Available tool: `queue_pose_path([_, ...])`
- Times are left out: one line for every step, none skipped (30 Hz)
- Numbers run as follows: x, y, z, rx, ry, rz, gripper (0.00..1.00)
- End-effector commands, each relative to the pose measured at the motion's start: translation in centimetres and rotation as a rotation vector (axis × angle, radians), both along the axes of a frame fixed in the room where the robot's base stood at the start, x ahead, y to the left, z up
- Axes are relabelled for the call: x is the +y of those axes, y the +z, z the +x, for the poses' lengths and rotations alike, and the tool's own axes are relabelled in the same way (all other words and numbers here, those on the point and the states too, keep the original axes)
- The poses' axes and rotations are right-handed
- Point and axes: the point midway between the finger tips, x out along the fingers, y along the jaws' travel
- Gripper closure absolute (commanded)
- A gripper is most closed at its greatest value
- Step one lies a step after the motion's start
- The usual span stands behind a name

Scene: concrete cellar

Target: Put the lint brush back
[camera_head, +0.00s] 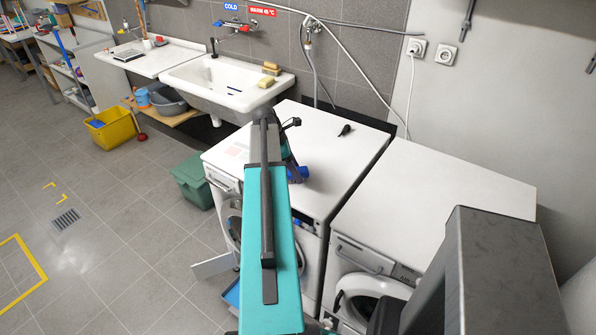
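A small black object (345,130), possibly the lint brush, lies on the white top of the left washing machine (335,165). It is too small to name surely. My teal and black arm reaches forward over the front of that machine. My gripper (291,125) is partly visible as dark parts beyond the arm, left of the black object and apart from it. Its fingertips are mostly hidden, so I cannot tell whether it is open or holds anything. A blue thing (299,174) shows beside the arm at the machine's front edge, partly hidden.
A second white-topped washing machine (430,200) stands to the right, across a dark gap. A sink (228,82) with yellowish blocks (267,82) on its rim is behind. A green bin (193,180) and yellow bucket (111,127) stand on the left floor. A machine door hangs open.

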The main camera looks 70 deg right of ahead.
Motion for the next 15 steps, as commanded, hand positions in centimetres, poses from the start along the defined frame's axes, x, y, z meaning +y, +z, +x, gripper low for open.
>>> queue_pose_path([0.1, 0.4, 0.2, -0.001, 0.001, -0.002, 0.44])
queue_pose_path([0.2, 0.7, 0.3, -0.001, 0.001, -0.002, 0.44])
queue_pose_path([0.2, 1.0, 0.4, -0.001, 0.001, -0.002, 0.44])
queue_pose_path([0.3, 1.3, 0.5, -0.001, 0.001, -0.002, 0.44])
queue_pose_path([0.3, 1.6, 0.7, -0.001, 0.001, -0.002, 0.44])
queue_pose_path([0.4, 2.1, 0.8, -0.001, 0.000, -0.002, 0.44])
queue_pose_path([0.5, 2.4, 0.9, -0.001, 0.000, -0.002, 0.44])
queue_pose_path([0.6, 2.7, 1.0, -0.001, 0.001, -0.002, 0.44])
queue_pose_path([0.7, 3.1, 1.2, -0.001, 0.001, -0.002, 0.44])
queue_pose_path([0.7, 3.5, 1.3, -0.001, 0.001, -0.002, 0.44])
queue_pose_path([0.8, 3.9, 1.5, -0.001, 0.001, -0.002, 0.44])
queue_pose_path([0.9, 4.3, 1.6, -0.001, 0.001, -0.002, 0.44])
queue_pose_path([0.9, 4.6, 1.8, -0.001, 0.001, -0.002, 0.44])
queue_pose_path([1.0, 4.9, 1.9, -0.001, 0.001, -0.002, 0.44])
queue_pose_path([1.1, 5.4, 2.0, -0.001, 0.001, -0.002, 0.44])
